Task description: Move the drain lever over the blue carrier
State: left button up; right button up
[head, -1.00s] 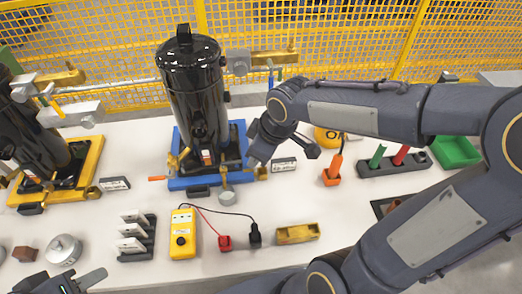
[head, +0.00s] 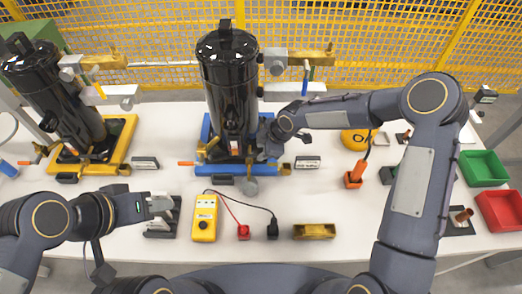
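The blue carrier (head: 206,134) stands at the back middle in the head view and bears a tall black cylinder (head: 229,85). A thin lever with an orange end (head: 187,163) sticks out past the carrier's left edge; it looks like the drain lever, nearly level. My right gripper (head: 269,148) is at the right side of the cylinder's base, low over the carrier. Its fingertips are partly lost against the dark fittings, so its opening and any contact are unclear. My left gripper (head: 161,205) is over the rack of plates at the front left, away from the carrier.
A yellow carrier (head: 122,135) with another black cylinder stands on the left. In front lie a yellow meter (head: 204,220) with leads and a brass block (head: 314,231). Green (head: 484,167) and red bins (head: 500,208) are at the right. Bare table lies between carriers and meter.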

aim_at(257, 155)
jog(key=shift+x, duration=1.45)
grip_shut()
jog(key=shift+f, duration=0.1)
jog(key=shift+s+a+m+t+h+b, duration=0.3)
jog(key=shift+m+b, duration=1.05)
jog(key=shift+b, duration=1.35)
jog(key=shift+s+a+m+t+h+b, duration=0.1)
jog(key=shift+s+m+t+h+b, duration=0.35)
jog(key=shift+m+b, duration=1.55)
jog(key=shift+s+a+m+t+h+b, duration=0.25)
jog(key=shift+m+t+h+b, duration=0.3)
jog(key=shift+b, duration=2.85)
